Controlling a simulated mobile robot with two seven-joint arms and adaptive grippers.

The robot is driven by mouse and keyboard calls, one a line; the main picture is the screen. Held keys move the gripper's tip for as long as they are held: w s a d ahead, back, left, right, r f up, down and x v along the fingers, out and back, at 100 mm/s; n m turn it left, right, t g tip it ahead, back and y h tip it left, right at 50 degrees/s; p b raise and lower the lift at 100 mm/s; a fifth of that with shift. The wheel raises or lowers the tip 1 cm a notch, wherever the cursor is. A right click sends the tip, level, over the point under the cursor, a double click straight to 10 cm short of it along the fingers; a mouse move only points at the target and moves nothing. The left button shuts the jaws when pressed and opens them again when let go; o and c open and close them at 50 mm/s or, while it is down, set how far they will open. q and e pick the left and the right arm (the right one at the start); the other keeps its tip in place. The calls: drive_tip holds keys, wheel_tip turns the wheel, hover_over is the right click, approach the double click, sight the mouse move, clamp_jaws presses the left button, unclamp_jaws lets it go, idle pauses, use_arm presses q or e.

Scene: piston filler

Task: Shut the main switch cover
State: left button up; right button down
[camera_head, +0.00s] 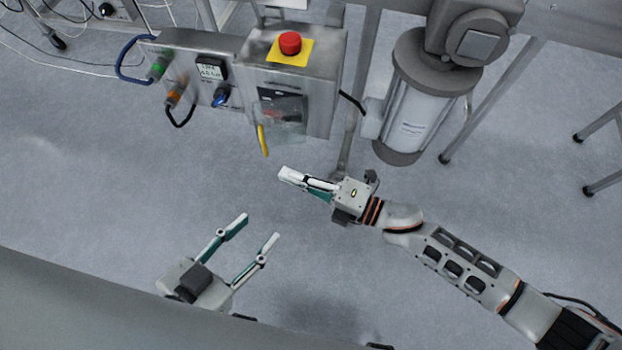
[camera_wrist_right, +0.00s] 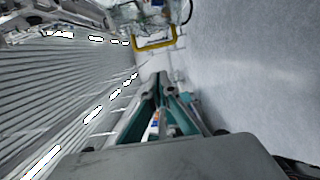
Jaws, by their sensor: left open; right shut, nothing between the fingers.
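The main switch cover (camera_head: 290,133) looks like a clear panel standing out from the front of the steel control box, below a dark switch panel (camera_head: 283,104). A yellow bar (camera_head: 263,140) hangs at its left side. In the right wrist view the yellow bar (camera_wrist_right: 155,43) shows as a bent handle ahead of the fingers. My right gripper (camera_head: 287,174) is shut and empty, below the cover and apart from the yellow bar in the head view. My left gripper (camera_head: 261,228) is open and empty, lower down over the floor.
A red emergency stop button (camera_head: 290,43) on a yellow plate tops the control box (camera_head: 325,85). A panel with cables and connectors (camera_head: 195,85) is to its left. A grey cylinder unit (camera_head: 412,105) stands to the right. The floor below is clear.

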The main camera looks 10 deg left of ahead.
sight(265, 149)
use_arm(q)
drive_tip(key=shift+d+r+n+h+b, duration=0.3)
drive_tip(key=shift+d+n+b, duration=0.35)
drive_tip(key=shift+d, duration=0.2)
use_arm(e)
drive_tip(key=w+a, duration=0.4)
drive_tip(key=shift+a, duration=0.25)
drive_tip(key=shift+a, duration=0.1)
use_arm(q)
drive_tip(key=shift+f, duration=0.1)
use_arm(e)
drive_tip(key=w+a, duration=0.1)
drive_tip(key=a+m+t, duration=0.1)
drive_tip(key=a, duration=0.1)
drive_tip(key=w+a+t, duration=0.1)
drive_tip(key=a, duration=0.1)
drive_tip(key=shift+w+f+m+h, duration=0.1)
drive_tip(key=shift+w+m+h, duration=0.2)
drive_tip(key=shift+w+h, duration=0.1)
use_arm(q)
drive_tip(key=shift+a, duration=0.1)
use_arm(e)
drive_tip(key=shift+s, duration=0.2)
